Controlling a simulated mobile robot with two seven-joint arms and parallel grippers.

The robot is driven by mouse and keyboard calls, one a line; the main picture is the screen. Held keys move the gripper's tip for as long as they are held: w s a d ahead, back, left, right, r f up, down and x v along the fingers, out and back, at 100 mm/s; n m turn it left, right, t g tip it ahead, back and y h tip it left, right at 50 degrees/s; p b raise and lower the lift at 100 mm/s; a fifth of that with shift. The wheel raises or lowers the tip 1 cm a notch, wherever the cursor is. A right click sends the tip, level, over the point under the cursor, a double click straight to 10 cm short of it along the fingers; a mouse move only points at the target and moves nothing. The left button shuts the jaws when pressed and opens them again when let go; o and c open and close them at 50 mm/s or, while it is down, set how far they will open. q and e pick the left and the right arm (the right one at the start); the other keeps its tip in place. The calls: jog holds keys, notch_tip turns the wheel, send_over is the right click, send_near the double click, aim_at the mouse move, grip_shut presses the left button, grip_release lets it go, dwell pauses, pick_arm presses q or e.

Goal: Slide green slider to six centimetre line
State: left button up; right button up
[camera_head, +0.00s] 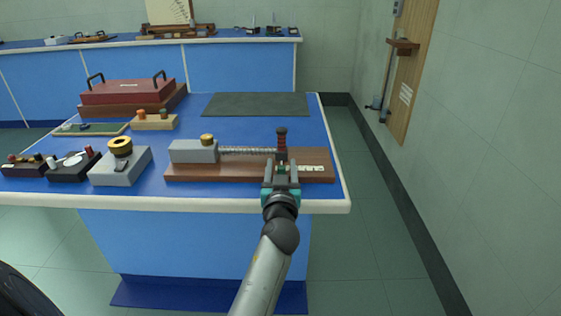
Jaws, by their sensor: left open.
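A wooden base (230,175) at the table's front right carries a grey block (194,151) with a brass knob, a coiled spring (247,151) and an upright post with a dark red handle (282,142). A white scale strip (310,168) lies at the base's right part; its marks are too small to read. My left gripper (282,168) is open at the foot of the post, over the base's front edge. A small green patch shows between its fingers; I cannot tell whether it is the green slider. The gripper hides part of the scale. My right gripper is not in view.
A red case (127,91) and a dark mat (256,105) lie behind. The blue table (225,130) is clear between mat and spring. A wall is at right.

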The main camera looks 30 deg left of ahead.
pick_arm(q)
grip_shut()
dwell(0.5)
jog(key=shift+r, duration=0.1)
dwell(0.9)
